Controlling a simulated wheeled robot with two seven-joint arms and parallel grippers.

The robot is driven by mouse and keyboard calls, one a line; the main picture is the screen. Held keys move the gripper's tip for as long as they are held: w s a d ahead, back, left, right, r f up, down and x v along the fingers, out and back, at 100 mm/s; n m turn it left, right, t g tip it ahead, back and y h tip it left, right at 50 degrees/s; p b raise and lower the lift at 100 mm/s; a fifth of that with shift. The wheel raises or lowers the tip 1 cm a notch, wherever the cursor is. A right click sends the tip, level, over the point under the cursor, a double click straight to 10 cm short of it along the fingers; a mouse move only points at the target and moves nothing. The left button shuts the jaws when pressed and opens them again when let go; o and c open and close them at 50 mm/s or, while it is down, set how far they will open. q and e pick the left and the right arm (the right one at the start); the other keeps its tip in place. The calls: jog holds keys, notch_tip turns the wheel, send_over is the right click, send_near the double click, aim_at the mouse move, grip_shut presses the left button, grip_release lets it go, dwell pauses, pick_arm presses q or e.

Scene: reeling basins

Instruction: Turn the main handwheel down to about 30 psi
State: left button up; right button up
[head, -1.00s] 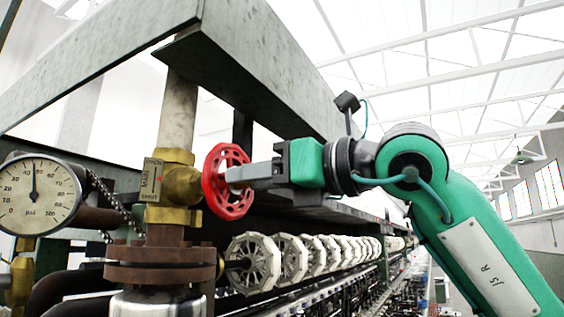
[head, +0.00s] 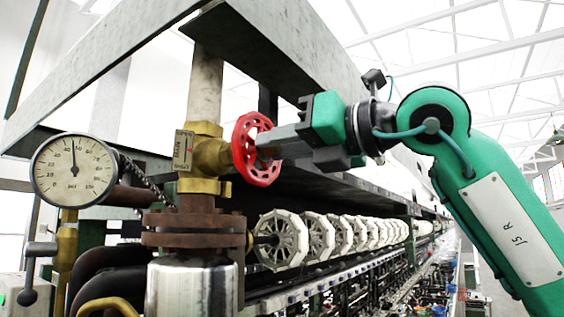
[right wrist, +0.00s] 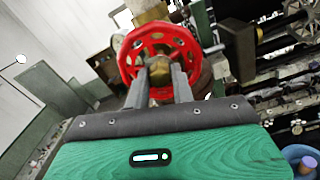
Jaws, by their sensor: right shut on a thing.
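The red main handwheel (head: 242,163) sits on a brass valve (head: 206,160) on the vertical pipe. My right gripper (head: 264,146) reaches in from the right and is shut on the handwheel. In the right wrist view, its two fingers (right wrist: 161,84) straddle the brass hub inside the red rim (right wrist: 128,62). The round white psi gauge (head: 73,172) is at the left; its needle points almost straight up, roughly between 40 and 50, though the small figures are hard to read. My left gripper is not in view.
A rusty flange (head: 193,232) and a metal cylinder (head: 190,290) stand below the valve. A grey beam (head: 290,50) runs overhead. A row of white reels (head: 277,240) stretches back beneath the gripper. A small lever (head: 29,270) is at lower left.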

jog(key=m+b, duration=0.2)
jog(key=m, duration=0.1)
jog(key=m+b, duration=0.5)
jog(key=m, duration=0.1)
jog(key=shift+f, duration=0.3)
pick_arm(q)
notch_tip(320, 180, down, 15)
jog(key=b, duration=0.7)
pick_arm(e)
jog(key=m, duration=0.9)
jog(key=m+b, duration=0.2)
jog(key=m, duration=0.3)
jog(key=shift+r+b, duration=0.15)
jog(key=shift+b, duration=0.25)
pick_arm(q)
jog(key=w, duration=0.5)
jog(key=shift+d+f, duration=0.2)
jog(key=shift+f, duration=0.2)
pick_arm(e)
jog(key=shift+r+m, duration=0.15)
jog(key=shift+m, duration=0.35)
jog(key=o, duration=0.8)
jog(key=shift+o, duration=0.2)
jog(key=shift+d, duration=0.1)
